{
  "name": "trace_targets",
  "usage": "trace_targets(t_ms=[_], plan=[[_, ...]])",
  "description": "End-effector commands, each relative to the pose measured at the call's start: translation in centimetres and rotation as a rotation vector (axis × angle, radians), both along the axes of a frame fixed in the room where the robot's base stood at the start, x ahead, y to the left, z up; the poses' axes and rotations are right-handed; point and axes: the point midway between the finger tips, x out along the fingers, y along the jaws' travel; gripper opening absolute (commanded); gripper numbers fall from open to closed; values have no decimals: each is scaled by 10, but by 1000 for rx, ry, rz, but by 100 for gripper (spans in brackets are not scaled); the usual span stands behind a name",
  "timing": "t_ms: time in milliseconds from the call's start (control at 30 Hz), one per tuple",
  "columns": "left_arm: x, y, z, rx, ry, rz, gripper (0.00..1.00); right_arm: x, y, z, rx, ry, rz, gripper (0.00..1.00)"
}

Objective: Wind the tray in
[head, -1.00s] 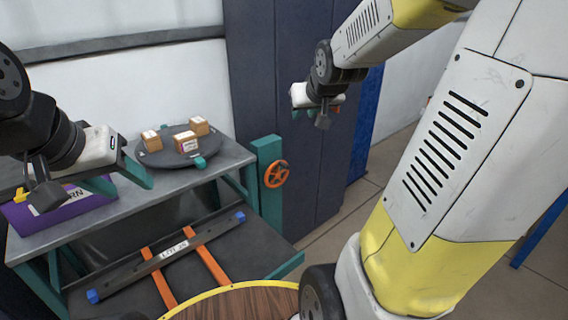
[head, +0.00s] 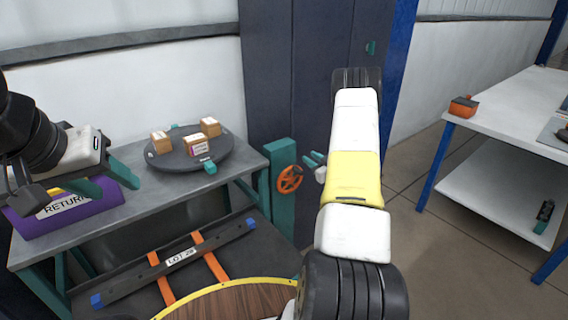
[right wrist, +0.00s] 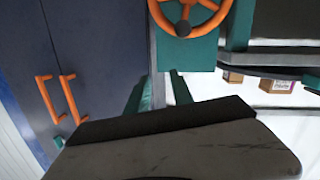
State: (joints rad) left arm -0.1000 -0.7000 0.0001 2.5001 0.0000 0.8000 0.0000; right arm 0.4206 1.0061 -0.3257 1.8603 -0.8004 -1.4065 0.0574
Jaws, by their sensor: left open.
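An orange handwheel (head: 290,179) is on a teal post (head: 284,215) at the bench's right end. It also shows at the top of the right wrist view (right wrist: 188,12). A round dark tray (head: 178,160) with teal tabs lies on the bench and carries three small boxes. My right gripper (head: 315,159) is just right of the wheel in the head view, apart from it. Its teal fingers look parted and empty; my forearm hides part of it. My left gripper (head: 105,183) is open and empty over the bench's left part, near a purple box.
The purple RETURN box (head: 65,212) stands on the grey bench (head: 120,163). Below is a dark bar (head: 130,277) labelled LOT 28, with blue ends and orange strips. A white table (head: 500,112) stands at right. Dark cabinets (head: 270,80) are behind the wheel.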

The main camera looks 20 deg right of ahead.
Motion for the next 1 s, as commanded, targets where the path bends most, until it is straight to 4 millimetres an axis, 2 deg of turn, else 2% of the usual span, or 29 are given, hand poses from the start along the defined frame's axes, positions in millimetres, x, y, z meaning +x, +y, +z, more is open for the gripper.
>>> trace_targets(t_ms=[33, 100, 200, 367, 467, 800, 1000], plan=[[0, 0, 0, 0, 0, 0, 51, -11, 1, -22, 20, -11, 27, 28], [0, 0, 0, 0, 0, 0, 51, -22, 4, -39, 46, -36, 62, 28], [0, 0, 0, 0, 0, 0, 51, -37, 9, -56, 76, -64, 99, 28], [0, 0, 0, 0, 0, 0, 51, -47, 14, -68, 104, -89, 129, 28], [0, 0, 0, 0, 0, 0, 51, -41, 17, -68, 106, -94, 135, 28], [0, 0, 0, 0, 0, 0, 51, 9, 35, -68, 106, -94, 134, 28], [0, 0, 0, 0, 0, 0, 51, 23, 39, -68, 106, -93, 132, 28]])
